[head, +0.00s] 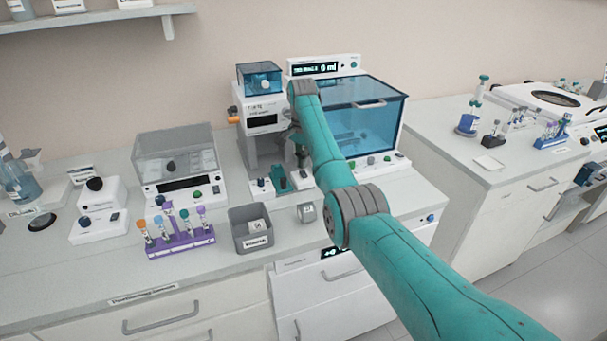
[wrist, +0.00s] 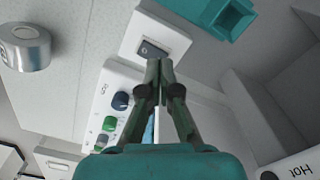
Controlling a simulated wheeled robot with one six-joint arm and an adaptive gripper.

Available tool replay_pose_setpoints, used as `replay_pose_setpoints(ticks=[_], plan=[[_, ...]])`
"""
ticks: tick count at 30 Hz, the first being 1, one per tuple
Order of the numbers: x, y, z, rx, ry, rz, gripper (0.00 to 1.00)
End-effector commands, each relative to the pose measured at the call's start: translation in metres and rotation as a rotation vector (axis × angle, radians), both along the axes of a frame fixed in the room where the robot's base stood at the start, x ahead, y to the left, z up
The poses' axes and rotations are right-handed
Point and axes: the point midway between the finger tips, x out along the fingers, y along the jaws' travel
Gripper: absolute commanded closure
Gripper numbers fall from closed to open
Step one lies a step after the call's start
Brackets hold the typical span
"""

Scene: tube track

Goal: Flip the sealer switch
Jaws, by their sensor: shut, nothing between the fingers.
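The sealer (head: 264,122) appears to be the white bench machine left of the blue-windowed unit; its label is too small to read. A dark rocker switch (wrist: 152,49) sits on a small white block in the wrist view. In the head view the block (head: 301,179) is at the right of the machine's front base, beside a teal part (head: 279,180). My gripper (wrist: 160,62) is shut and empty. Its fingertips overlap the block's edge in the wrist view, close to the switch; I cannot tell whether they touch it. In the head view my arm partly hides the gripper.
The blue-windowed unit (head: 362,112) stands close on the right, with blue and green knobs (wrist: 115,115) on its front panel. A metal cylinder (wrist: 25,46) stands in front. A grey bin (head: 250,232) and a purple tube rack (head: 180,240) are at front left.

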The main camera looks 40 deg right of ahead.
Motion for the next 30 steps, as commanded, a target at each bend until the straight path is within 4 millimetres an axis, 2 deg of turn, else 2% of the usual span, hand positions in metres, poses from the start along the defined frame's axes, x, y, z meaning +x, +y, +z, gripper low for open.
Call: replay_pose_setpoints(ticks=[30], plan=[[0.000,0.000,-0.013,0.000,0.001,0.000,1.00]])
